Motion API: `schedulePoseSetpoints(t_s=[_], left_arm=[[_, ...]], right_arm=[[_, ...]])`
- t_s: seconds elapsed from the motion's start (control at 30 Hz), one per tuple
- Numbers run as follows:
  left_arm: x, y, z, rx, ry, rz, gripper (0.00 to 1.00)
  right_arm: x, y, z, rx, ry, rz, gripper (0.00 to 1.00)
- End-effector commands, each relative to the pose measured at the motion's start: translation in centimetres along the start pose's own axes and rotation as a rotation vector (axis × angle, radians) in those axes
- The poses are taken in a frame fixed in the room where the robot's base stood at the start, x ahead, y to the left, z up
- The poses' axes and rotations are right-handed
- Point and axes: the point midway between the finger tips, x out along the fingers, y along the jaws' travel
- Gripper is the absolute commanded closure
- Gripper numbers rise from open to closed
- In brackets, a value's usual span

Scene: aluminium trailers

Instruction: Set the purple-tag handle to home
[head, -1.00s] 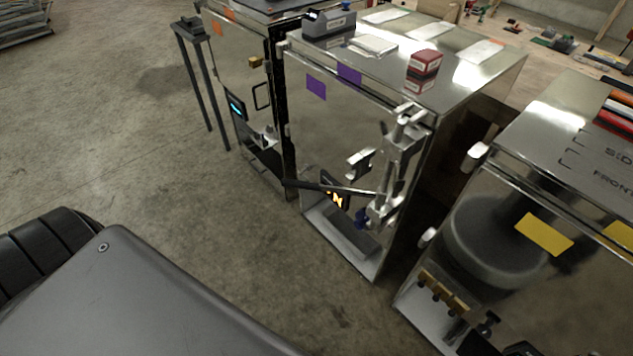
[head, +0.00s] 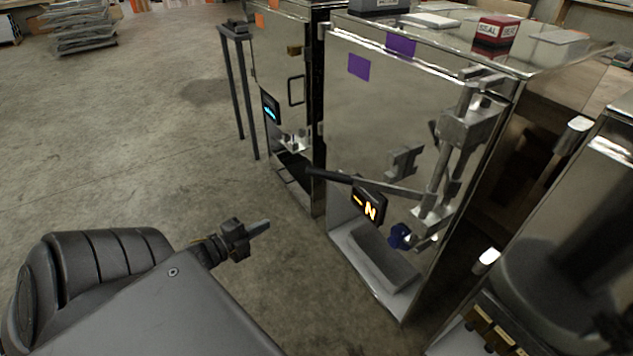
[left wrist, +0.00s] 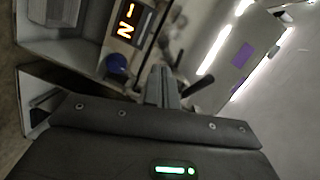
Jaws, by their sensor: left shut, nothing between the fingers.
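The purple-tag unit is a shiny metal cabinet with a purple tag (head: 359,66) on its front door; the tag also shows in the left wrist view (left wrist: 242,55). Its handle (head: 365,184) is a lever with a black grip, sticking out to the left, roughly level, from the latch bar at the door's right edge. A display (head: 369,207) below it glows orange with a dash and an N. My left gripper (head: 262,227) is shut and empty, left of and below the grip, apart from it. Its fingers also show in the left wrist view (left wrist: 162,87). My right gripper is out of view.
A blue knob (head: 399,236) sits low on the door. An orange-tag cabinet with a blue display (head: 271,107) stands to the left, and another metal cabinet (head: 570,235) to the right. A dark stand (head: 238,90) is behind left.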

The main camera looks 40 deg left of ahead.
Motion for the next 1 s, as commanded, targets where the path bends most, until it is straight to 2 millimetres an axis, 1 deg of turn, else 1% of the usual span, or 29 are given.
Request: schedulePoseSetpoints(t_s=[0.03,0.1,0.13,0.2,0.3,0.47,0.57,0.63,0.77,1.0], left_arm=[[0.5,-1.1,-1.6,0.090,0.081,-0.058,1.00],[0.5,-3.9,-4.0,0.191,0.168,-0.126,1.00],[0.4,-4.8,-4.9,0.225,0.198,-0.150,1.00],[0.2,-6.5,-6.8,0.288,0.255,-0.194,1.00],[-0.1,-7.9,-8.3,0.337,0.301,-0.232,1.00],[-0.2,-8.5,-8.9,0.353,0.314,-0.244,1.00],[0.2,-8.6,-9.0,0.352,0.313,-0.245,1.00],[0.9,-8.8,-9.2,0.352,0.313,-0.246,1.00],[2.9,-9.2,-9.9,0.352,0.313,-0.247,1.00],[7.4,-10.1,-11.6,0.351,0.311,-0.248,1.00]], right_arm=[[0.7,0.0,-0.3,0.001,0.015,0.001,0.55],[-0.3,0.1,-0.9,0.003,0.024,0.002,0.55],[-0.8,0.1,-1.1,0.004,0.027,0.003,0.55],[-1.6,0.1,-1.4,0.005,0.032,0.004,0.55],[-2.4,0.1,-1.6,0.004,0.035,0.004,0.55],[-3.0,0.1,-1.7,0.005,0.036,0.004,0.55],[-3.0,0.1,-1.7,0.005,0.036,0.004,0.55],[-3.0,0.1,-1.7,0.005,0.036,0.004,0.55],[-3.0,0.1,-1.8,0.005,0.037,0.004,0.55],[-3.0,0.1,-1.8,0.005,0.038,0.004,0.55]])
